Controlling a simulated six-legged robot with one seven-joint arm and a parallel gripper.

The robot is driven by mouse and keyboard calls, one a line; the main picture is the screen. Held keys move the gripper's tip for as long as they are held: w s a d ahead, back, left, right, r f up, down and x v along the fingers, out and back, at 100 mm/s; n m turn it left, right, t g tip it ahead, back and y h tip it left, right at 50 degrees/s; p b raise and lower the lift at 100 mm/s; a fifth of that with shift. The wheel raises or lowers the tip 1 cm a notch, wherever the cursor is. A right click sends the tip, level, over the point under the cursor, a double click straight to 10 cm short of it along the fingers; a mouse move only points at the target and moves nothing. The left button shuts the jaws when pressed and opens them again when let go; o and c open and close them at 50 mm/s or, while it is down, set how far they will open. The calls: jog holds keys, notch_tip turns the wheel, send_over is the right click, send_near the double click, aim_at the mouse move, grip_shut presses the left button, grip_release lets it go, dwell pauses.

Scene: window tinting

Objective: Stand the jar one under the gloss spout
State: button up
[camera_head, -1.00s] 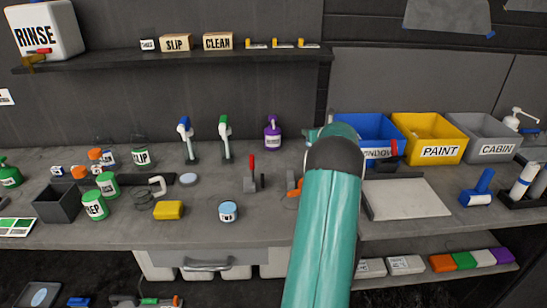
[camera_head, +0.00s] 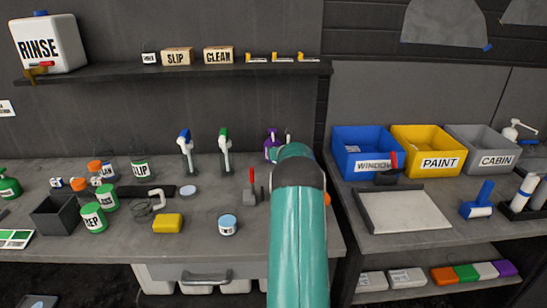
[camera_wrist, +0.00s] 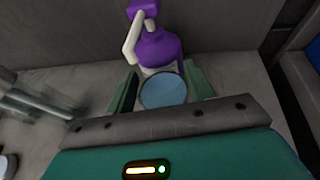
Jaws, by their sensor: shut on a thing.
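In the wrist view my gripper (camera_wrist: 161,88) is shut on a round jar (camera_wrist: 164,92), seen from above with a dull blue top. A purple pump bottle (camera_wrist: 160,47) stands just beyond it. The bottle's pale spout (camera_wrist: 131,46) points toward my gripper, a little left of the jar. I cannot tell whether the jar touches the bench or the bottle. In the head view the purple bottle (camera_head: 270,146) stands at the back of the bench, partly behind my arm. My gripper and the held jar are hidden there.
A second blue-topped jar (camera_head: 228,225) stands near the bench front. A red-handled tool (camera_head: 252,189) is left of my arm. Two spray bottles (camera_head: 186,153) (camera_head: 225,152) stand left of the purple bottle. Blue, yellow and grey bins (camera_head: 372,150) are to the right.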

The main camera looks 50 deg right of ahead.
jog(key=shift+w+a, duration=0.15)
jog(key=shift+w, duration=0.15)
jog(key=f, duration=0.1)
jog(key=w+f, duration=0.1)
jog(key=shift+a+f, duration=0.25)
jog(key=shift+f, duration=0.45)
jog(key=shift+f, duration=0.1)
jog(key=o, duration=1.1)
jog(key=shift+f, duration=0.1)
jog(key=shift+c, duration=0.2)
